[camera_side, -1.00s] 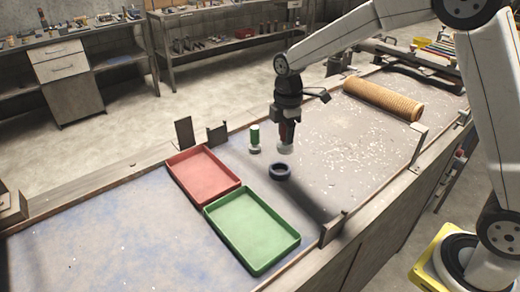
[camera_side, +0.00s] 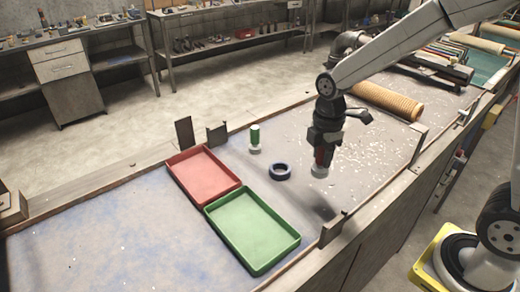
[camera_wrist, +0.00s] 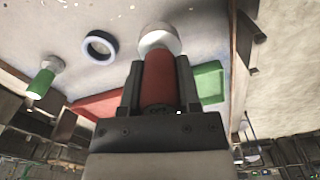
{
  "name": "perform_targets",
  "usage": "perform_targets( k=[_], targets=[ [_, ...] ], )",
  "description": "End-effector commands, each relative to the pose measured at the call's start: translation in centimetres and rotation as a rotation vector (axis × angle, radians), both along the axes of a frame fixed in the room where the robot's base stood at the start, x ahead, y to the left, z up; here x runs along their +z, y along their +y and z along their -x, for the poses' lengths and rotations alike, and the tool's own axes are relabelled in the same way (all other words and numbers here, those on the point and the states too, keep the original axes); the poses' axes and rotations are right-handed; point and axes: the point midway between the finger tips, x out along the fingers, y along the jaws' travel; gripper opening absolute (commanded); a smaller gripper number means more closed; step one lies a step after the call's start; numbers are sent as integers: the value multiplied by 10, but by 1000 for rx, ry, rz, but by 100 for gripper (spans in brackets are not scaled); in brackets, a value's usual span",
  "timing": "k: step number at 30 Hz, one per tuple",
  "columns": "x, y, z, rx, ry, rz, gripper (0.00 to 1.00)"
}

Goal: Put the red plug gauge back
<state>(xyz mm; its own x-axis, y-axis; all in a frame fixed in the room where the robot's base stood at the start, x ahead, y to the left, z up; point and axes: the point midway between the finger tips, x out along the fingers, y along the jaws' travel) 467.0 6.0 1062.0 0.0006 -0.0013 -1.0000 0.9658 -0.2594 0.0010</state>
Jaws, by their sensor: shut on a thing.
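My gripper (camera_side: 321,157) is shut on the red plug gauge, which has a red handle and a pale round end pointing down (camera_side: 319,171). The wrist view shows the red plug gauge (camera_wrist: 158,76) between both fingers. It hangs above the bench, to the right of a dark ring (camera_side: 280,164). The ring also shows in the wrist view (camera_wrist: 89,46), lying flat and apart from the gauge. A green plug gauge (camera_side: 255,136) stands upright on the bench behind the ring, green handle up; it also shows in the wrist view (camera_wrist: 41,83).
A red tray (camera_side: 232,184) and a green tray (camera_side: 296,238), both empty, lie left of the gripper. A ribbed tan tube (camera_side: 388,101) lies at the back right. Small upright brackets (camera_side: 333,229) stand along the bench edges. The bench around the ring is clear.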

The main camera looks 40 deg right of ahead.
Motion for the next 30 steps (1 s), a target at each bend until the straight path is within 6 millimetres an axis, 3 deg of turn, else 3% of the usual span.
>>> perform_targets(
  k=[12,23,30],
  targets=[
    [-36,0,0,0,2,0,0],
    [-45,0,0,0,1,0,0],
    [-69,0,0,0,3,0,0]
  ],
)
